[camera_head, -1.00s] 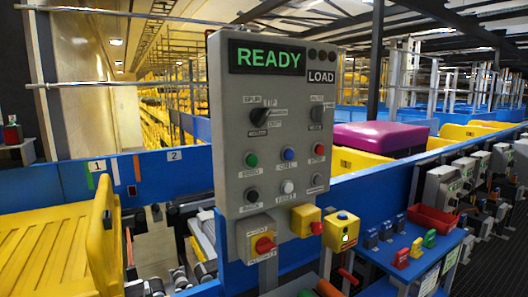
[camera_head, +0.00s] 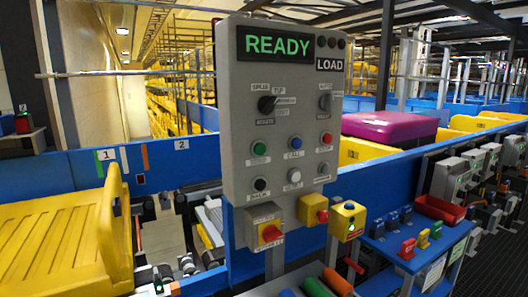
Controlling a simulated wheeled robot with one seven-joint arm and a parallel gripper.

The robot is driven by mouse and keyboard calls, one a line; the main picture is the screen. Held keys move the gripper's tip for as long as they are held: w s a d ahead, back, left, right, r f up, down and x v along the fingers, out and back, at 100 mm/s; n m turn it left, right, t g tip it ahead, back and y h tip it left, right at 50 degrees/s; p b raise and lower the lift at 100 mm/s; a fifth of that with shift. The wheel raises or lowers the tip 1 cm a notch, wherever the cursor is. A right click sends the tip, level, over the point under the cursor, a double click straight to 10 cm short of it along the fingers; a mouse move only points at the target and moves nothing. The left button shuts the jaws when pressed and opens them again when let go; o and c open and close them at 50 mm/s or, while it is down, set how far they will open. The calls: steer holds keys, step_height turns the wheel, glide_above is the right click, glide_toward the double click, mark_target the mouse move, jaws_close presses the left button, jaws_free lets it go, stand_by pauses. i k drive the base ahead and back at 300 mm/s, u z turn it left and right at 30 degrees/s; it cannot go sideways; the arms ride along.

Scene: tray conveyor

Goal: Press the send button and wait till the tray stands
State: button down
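A grey control panel (camera_head: 240,180) stands upright in the middle, with a lit green READY display (camera_head: 278,45) and a LOAD label (camera_head: 329,64) beside it. Its green button (camera_head: 259,148) is at the left of the upper button row; the small label under it is blurred but looks like SEND. A blue button (camera_head: 296,143) and a red button (camera_head: 326,138) share that row. My gripper is not in view.
Coloured cylinders (camera_head: 336,281) lie at the bottom. A blue side shelf (camera_head: 430,250) with a red bin (camera_head: 439,208) is at right. A purple item (camera_head: 390,126) lies behind the rail.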

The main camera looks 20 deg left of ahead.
mark_target(260, 148)
steer(key=u, duration=0.95)
steer(key=k, duration=0.15)
steer(key=z, duration=0.45)
